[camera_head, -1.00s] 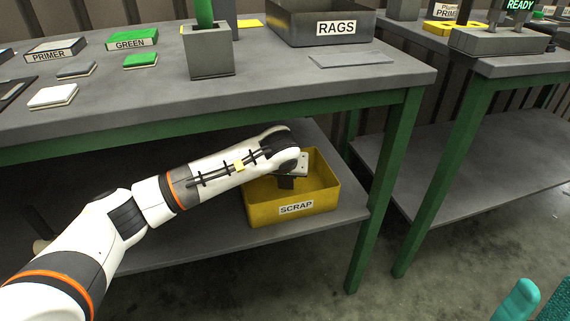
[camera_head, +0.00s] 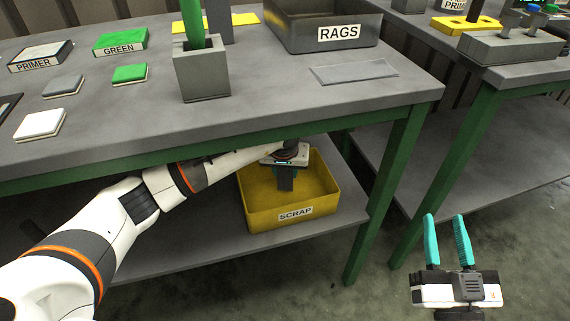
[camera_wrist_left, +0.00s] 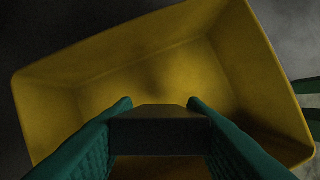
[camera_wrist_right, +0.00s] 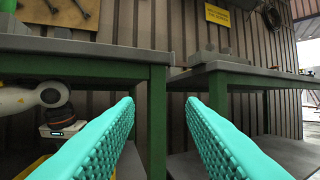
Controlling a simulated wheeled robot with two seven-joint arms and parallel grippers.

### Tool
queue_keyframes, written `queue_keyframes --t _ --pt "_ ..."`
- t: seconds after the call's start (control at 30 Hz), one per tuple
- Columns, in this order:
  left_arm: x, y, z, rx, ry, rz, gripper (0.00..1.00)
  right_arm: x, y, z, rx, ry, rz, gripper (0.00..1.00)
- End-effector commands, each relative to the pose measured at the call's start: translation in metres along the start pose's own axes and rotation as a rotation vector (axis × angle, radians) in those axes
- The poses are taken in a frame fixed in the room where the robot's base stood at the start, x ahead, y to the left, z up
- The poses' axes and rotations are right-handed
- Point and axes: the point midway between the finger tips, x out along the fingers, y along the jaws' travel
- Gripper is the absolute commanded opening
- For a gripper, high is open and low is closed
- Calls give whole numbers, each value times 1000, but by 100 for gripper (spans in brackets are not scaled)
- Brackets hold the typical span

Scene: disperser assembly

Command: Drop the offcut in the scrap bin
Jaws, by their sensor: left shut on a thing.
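The yellow scrap bin (camera_head: 262,218), labelled SCRAP, stands on the lower shelf under the bench. My left gripper (camera_head: 287,172) points down over the bin's inside, near its back part. It is shut on a dark grey block, the offcut (camera_wrist_left: 160,128), which sits between the two teal fingers in the left wrist view. The yellow bin floor and walls (camera_wrist_left: 75,80) surround the offcut there, and I cannot tell how far it is above the floor. My right gripper (camera_head: 446,218) is open and empty, in front of the gap between the benches.
The bench top's front edge (camera_head: 230,135) overhangs the bin and my left arm. On top are a RAGS bin (camera_head: 335,38), a grey holder (camera_head: 202,75), a flat grey sheet (camera_head: 353,72) and small plates. A green bench leg (camera_head: 385,190) stands right of the bin.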

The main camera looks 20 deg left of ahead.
Motion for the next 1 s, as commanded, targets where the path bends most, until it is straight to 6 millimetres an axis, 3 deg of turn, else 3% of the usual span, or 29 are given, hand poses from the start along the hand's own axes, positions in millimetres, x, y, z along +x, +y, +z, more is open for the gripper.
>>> queue_keyframes --t 0.17,0.5,1.0 --pt "-2 -2 -4 1 30 -4 15 -3 -3 -19 -4 127 -6 36" --pt "12 -4 -8 7 27 -5 15 -1 3 19 5 -135 7 36" --pt "14 -4 -8 8 25 -5 15 -2 4 27 7 -188 10 36"
